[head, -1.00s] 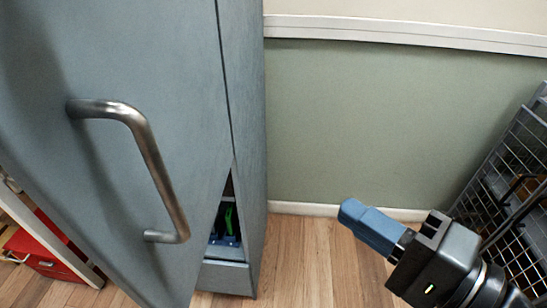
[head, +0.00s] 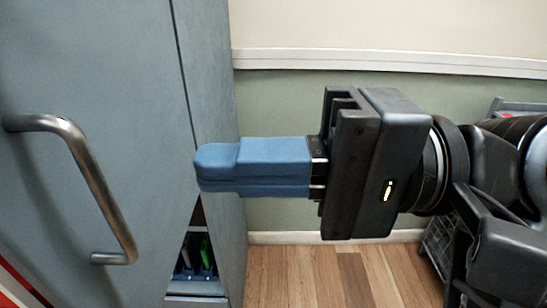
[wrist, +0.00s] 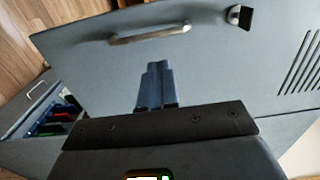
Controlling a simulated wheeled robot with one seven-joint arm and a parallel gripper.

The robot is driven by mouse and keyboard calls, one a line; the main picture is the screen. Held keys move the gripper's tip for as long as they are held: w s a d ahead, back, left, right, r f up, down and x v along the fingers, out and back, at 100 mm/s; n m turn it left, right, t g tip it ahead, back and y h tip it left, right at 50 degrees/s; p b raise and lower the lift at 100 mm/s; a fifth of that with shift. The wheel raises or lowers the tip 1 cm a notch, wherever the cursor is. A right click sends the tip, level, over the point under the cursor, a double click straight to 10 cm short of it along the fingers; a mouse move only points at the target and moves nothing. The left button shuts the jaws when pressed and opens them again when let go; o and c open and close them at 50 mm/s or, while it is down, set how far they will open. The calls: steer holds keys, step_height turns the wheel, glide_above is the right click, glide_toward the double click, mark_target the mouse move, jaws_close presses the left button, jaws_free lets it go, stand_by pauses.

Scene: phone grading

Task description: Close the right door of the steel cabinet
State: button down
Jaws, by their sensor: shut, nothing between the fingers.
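The blue-grey right door (head: 90,75) of the steel cabinet (head: 212,90) fills the left of the head view, with a bent metal handle (head: 98,190). It stands ajar: a dark gap with blue and green items (head: 203,255) shows at its lower edge. My gripper (head: 203,168) has blue fingers, shut and empty, pointing left at the door's edge region, right of the handle. In the wrist view the fingers (wrist: 155,70) lie over the door panel (wrist: 225,70), below the handle (wrist: 150,34). I cannot tell whether they touch the door.
A green wall (head: 285,110) with a white rail stands behind my arm. Wood floor (head: 310,275) is clear below. A dark wire rack (head: 438,240) stands at the right. In the wrist view, coloured items (wrist: 62,118) show inside the cabinet at the left.

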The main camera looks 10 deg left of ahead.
mark_target(68, 165)
steer(key=x, duration=0.9)
steer(key=shift+a, duration=0.1)
steer(key=shift+s+a+r+t+p, duration=0.15)
steer(key=shift+s+a+t+p, duration=0.15)
steer(key=shift+a+p, duration=0.3)
steer(key=a+m+t+p, duration=0.6)
steer(key=a+t+p, duration=0.3)
steer(key=a+p, duration=0.65)
steer(key=w+a+m+t+h+b, duration=0.1)
steer(key=w+a+b, duration=0.4)
steer(key=w+a, duration=1)
steer(key=a+t, duration=0.1)
steer(key=a, duration=0.1)
steer(key=shift+a+m+b, duration=0.3)
steer(key=shift+b, duration=0.1)
steer(key=shift+w+d+r, duration=0.1)
steer(key=shift+w+r, duration=0.05)
